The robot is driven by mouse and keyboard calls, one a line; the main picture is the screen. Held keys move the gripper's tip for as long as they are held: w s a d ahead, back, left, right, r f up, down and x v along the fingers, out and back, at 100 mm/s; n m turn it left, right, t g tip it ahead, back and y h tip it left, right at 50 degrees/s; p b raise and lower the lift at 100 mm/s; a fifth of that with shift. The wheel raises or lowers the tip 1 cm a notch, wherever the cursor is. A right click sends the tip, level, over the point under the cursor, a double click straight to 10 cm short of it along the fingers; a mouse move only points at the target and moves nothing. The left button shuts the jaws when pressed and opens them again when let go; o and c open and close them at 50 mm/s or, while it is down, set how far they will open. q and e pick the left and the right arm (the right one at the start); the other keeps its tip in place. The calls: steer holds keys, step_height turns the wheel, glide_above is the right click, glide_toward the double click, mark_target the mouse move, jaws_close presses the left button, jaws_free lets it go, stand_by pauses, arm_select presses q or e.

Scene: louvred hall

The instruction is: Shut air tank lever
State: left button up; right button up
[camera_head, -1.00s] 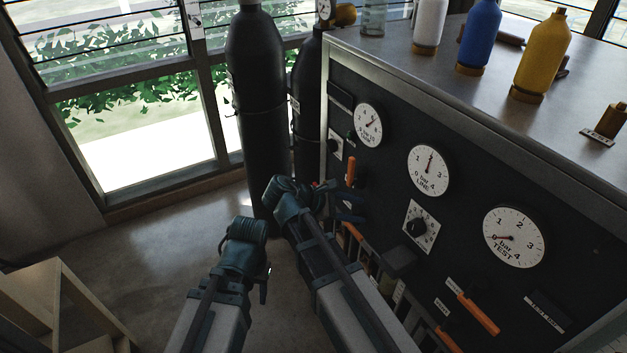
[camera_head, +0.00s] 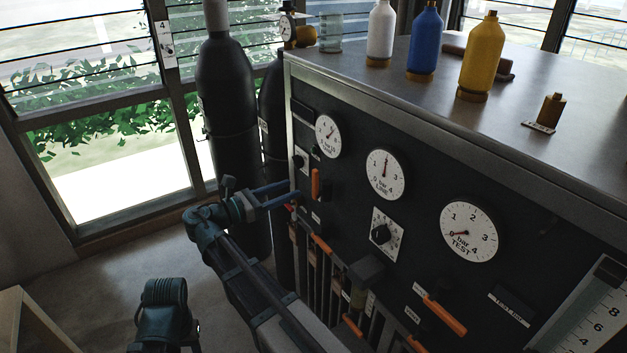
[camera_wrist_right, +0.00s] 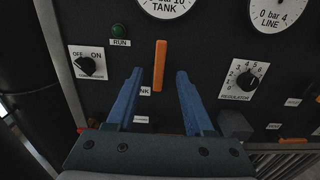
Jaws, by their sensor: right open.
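The orange tank lever (camera_head: 316,184) stands upright on the dark panel, below the small tank gauge (camera_head: 328,136). In the right wrist view, the lever (camera_wrist_right: 160,65) appears upright between the two blue fingers, with a partly hidden label ending in "NK" below it. My right gripper (camera_head: 296,191) is open and faces the panel, its fingertips just left of the lever in the head view. Nothing is held; whether a finger touches the lever I cannot tell. My left arm shows at the bottom left of the head view, but its fingers are out of sight.
The regulator knob (camera_head: 381,235) and another orange lever (camera_head: 443,315) are on the panel to the right. A compressor switch (camera_wrist_right: 87,66) sits left of the tank lever. Black cylinders (camera_head: 228,130) stand left of the panel. Bottles (camera_head: 425,45) stand on top.

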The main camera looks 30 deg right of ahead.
mark_target(313, 180)
steer(key=shift+w+d, duration=0.15)
steer(key=shift+d, duration=1.85)
steer(key=shift+w+d, duration=0.15)
steer(key=shift+d, duration=1.8)
jaws_close()
